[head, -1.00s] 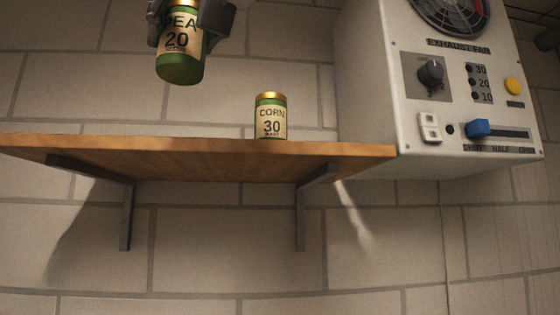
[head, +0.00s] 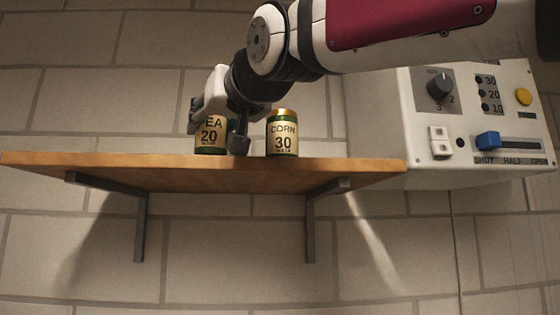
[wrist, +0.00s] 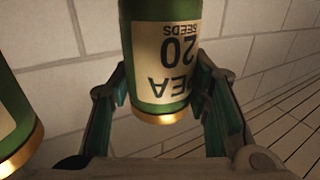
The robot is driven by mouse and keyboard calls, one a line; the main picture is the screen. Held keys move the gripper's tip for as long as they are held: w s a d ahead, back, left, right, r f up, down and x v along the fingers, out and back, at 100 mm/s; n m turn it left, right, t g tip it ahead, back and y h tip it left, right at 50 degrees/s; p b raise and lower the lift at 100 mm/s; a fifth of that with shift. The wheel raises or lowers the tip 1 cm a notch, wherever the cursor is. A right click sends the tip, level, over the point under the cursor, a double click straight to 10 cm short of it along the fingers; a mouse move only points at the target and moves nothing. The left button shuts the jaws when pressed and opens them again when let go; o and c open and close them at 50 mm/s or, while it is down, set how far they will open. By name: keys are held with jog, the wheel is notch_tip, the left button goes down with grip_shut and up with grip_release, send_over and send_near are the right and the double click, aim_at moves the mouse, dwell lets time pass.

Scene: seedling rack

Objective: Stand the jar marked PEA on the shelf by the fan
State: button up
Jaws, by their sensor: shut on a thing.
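The PEA jar (head: 209,138) is green with a cream label reading PEA 20. It is upright at the shelf's surface, left of the CORN jar, with its top hidden by my gripper. My gripper (head: 222,135) is shut on it. In the wrist view the PEA jar (wrist: 165,55) sits between the two fingers (wrist: 165,105), upside down in the picture. The wooden shelf (head: 130,172) runs along the wall beside the fan box (head: 400,110). Whether the jar's base touches the shelf is hard to tell; it appears level with it.
The CORN jar (head: 282,134), green with a gold lid, stands on the shelf just right of my gripper, with a small gap. It also shows at the left of the wrist view (wrist: 15,125). The shelf's left part is clear. The fan box has a knob, switches and a blue slider (head: 488,139).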

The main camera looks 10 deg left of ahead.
jog(key=shift+f, duration=0.4)
jog(key=shift+f, duration=0.15)
jog(key=o, duration=1.2)
jog(key=shift+r, duration=0.2)
jog(key=b+v, duration=0.2)
jog(key=v, duration=1)
